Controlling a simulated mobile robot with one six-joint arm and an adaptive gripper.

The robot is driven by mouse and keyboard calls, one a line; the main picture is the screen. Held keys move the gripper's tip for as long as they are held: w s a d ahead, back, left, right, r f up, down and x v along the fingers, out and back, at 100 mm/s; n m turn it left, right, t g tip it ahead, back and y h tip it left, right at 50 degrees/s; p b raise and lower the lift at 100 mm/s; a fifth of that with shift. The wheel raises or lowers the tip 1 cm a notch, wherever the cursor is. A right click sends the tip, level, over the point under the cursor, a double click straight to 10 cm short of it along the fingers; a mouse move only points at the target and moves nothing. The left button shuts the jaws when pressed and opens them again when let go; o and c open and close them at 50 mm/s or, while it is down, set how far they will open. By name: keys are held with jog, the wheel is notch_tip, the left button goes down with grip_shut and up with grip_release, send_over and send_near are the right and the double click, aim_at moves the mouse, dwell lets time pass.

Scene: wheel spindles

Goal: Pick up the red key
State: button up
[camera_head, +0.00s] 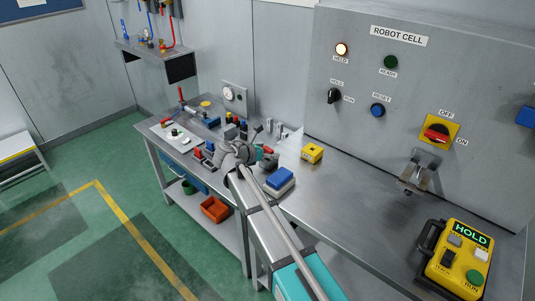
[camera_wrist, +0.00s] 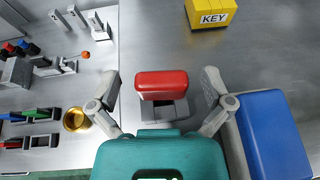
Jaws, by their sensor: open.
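The red key (camera_wrist: 162,84) is a rounded red block on a grey stand or base in the wrist view. In the head view it shows small and partly covered at my gripper (camera_head: 262,148). In the wrist view my gripper (camera_wrist: 160,80) is open, with one finger to the left and one to the right of the red key. Gaps show between both fingers and the key. The height of the fingertips against the key is hard to tell.
A blue-topped block (camera_wrist: 272,132) stands close to the right finger. A yellow box labelled KEY (camera_wrist: 210,12) lies beyond. At left are a brass cup (camera_wrist: 75,119) and a rack with several coloured parts. Bare metal table (camera_head: 345,185) lies to the right.

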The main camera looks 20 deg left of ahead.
jog(key=c, duration=1.2)
jog(key=shift+r, duration=0.2)
jog(key=shift+r+p, duration=0.7)
jog(key=shift+p, duration=0.25)
jog(key=s+d+r+p, duration=0.5)
jog(key=s+r+p, duration=0.6)
jog(key=s, duration=0.2)
jog(key=shift+s+r, duration=0.1)
